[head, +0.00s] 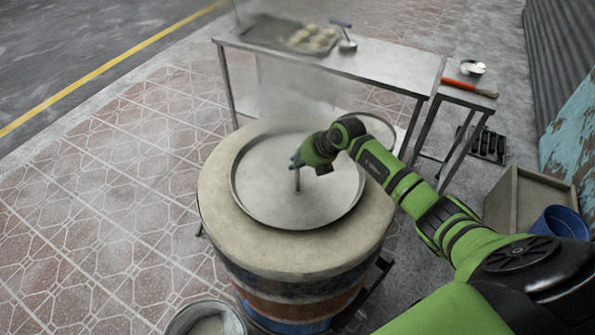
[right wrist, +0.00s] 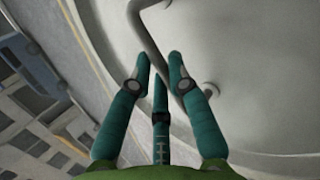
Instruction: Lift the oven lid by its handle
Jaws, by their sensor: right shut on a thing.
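The barrel oven (head: 218,195) stands in the middle of the head view, with a pale round top and a painted drum below. The round grey metal lid (head: 265,190) lies over its top; I see no clear gap beneath it. My right gripper (head: 297,161) is over the lid's middle, shut on the handle (head: 298,182). In the right wrist view, the fingers (right wrist: 160,68) close around the bent metal handle bar (right wrist: 146,28), with the lid (right wrist: 255,70) behind. The fingers hide part of the handle. My left gripper is not in view.
A metal table (head: 380,68) behind the oven holds a tray (head: 262,30) of pale dough. A smaller stand (head: 465,95) carries a red-handled brush (head: 468,87). A bucket (head: 207,318) stands in front, a blue bin (head: 562,222) at right. The tiled floor at left is clear.

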